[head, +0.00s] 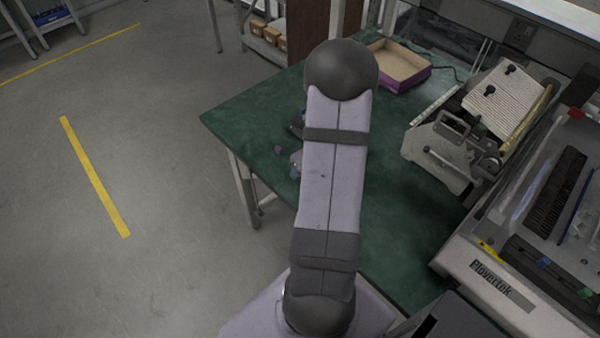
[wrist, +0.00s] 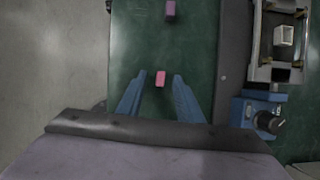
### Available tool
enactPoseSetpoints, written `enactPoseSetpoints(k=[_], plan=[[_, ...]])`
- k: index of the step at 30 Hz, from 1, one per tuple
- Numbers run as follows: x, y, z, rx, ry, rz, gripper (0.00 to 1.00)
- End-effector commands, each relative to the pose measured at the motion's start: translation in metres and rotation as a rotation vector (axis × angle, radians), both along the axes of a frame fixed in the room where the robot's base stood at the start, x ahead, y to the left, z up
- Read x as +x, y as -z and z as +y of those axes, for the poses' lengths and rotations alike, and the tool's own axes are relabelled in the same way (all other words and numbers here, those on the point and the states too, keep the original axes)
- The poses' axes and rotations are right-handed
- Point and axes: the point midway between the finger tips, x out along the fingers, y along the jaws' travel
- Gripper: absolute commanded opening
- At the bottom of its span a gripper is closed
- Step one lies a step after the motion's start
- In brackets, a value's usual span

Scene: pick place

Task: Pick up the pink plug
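The pink plug (wrist: 160,79) is a small pink block on the green table in the wrist view. My gripper (wrist: 159,76) has its two blue fingers spread apart, one to each side of the plug in the picture. A gap shows between each finger and the plug, and nothing is held. I cannot tell how high the fingertips are above the table. In the head view my arm hides the plug and most of the gripper.
A purple block (wrist: 170,11) lies farther up the green table (wrist: 135,45). In the head view, an open box with purple sides (head: 418,79) stands at the table's back. A metal machine (head: 440,160) stands to the right. Bare table lies around the plug.

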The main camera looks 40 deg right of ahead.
Motion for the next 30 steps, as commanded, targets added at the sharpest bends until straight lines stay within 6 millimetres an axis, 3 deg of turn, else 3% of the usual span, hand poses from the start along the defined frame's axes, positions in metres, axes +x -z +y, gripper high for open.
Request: enactPoseSetpoints(k=[9,13,25,30], plan=[[0.002,0.003,-0.001,-0.001,-0.001,-0.001,0.3],[0.002,0.003,0.0,-0.001,-0.001,-0.001,0.0],[0.002,0.002,0.0,-0.001,-0.001,-0.001,0.0],[0.002,-0.01,-0.001,-0.001,-0.001,-0.002,0.0]])
